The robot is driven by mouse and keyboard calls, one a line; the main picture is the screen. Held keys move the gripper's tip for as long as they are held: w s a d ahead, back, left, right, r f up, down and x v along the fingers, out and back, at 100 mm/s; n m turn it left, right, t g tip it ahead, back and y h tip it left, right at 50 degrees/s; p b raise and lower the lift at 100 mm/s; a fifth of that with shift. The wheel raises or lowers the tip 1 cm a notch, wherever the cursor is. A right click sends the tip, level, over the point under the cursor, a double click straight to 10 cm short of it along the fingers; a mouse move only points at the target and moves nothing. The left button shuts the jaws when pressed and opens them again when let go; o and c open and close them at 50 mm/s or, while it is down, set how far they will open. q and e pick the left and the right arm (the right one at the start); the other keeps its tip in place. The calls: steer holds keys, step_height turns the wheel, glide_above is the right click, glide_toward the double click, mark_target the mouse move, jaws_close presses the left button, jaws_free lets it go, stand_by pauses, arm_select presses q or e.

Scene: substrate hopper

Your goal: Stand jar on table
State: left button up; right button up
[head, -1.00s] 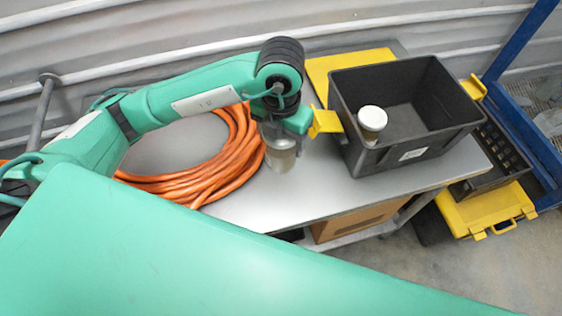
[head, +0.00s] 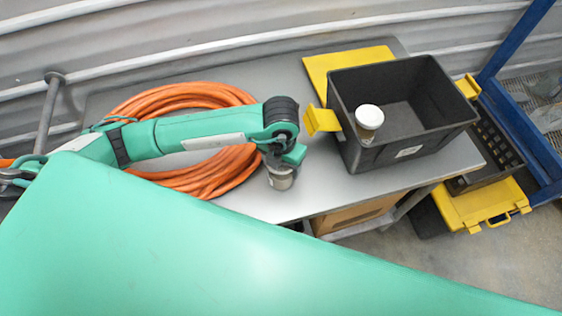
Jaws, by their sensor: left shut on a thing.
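A jar (head: 281,182) with a grey-silver and pale, see-through look is under my left gripper (head: 280,168), near the front edge of the grey table (head: 330,190). My left gripper points down and is shut on this jar; its fingers are largely hidden by the wrist. The jar looks close to upright. I cannot tell whether its bottom touches the table. My right gripper is not in view.
A coiled orange cable (head: 170,100) lies on the table behind and under my left arm. Bare tabletop lies between the held jar and the crate.

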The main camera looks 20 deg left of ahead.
arm_select(q)
steer(key=shift+f, duration=0.2)
steer(key=o, duration=1.1)
steer(key=shift+r, duration=0.1)
steer(key=shift+o, duration=0.4)
steer(key=shift+r, duration=0.25)
step_height(320, 180, up, 10)
steer(key=b, duration=0.4)
steer(key=shift+r, duration=0.9)
